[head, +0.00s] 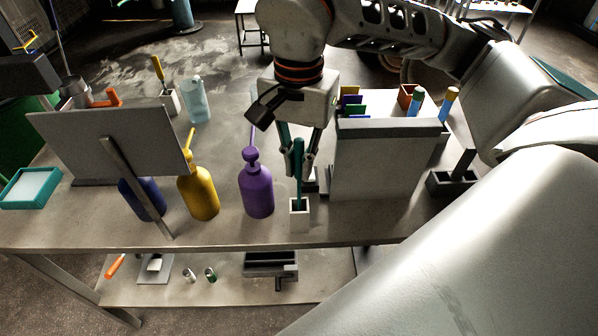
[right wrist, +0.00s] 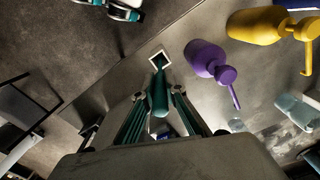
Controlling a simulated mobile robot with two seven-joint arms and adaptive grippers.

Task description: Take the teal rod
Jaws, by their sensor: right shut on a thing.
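The teal rod (head: 298,172) stands upright with its lower end in a small white square holder (head: 299,217) near the table's front edge. My right gripper (head: 299,152) reaches down from above and is shut on the rod's upper part. In the right wrist view the rod (right wrist: 159,93) lies between the fingertips (right wrist: 158,97) and runs into the white holder (right wrist: 159,59). My left gripper is not clearly in view.
A purple pump bottle (head: 257,190) stands just left of the holder, and a yellow one (head: 199,193) farther left. A grey upright panel (head: 378,165) stands close on the right. Another grey panel (head: 100,140) is at the left. A lower shelf (head: 220,285) holds small items.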

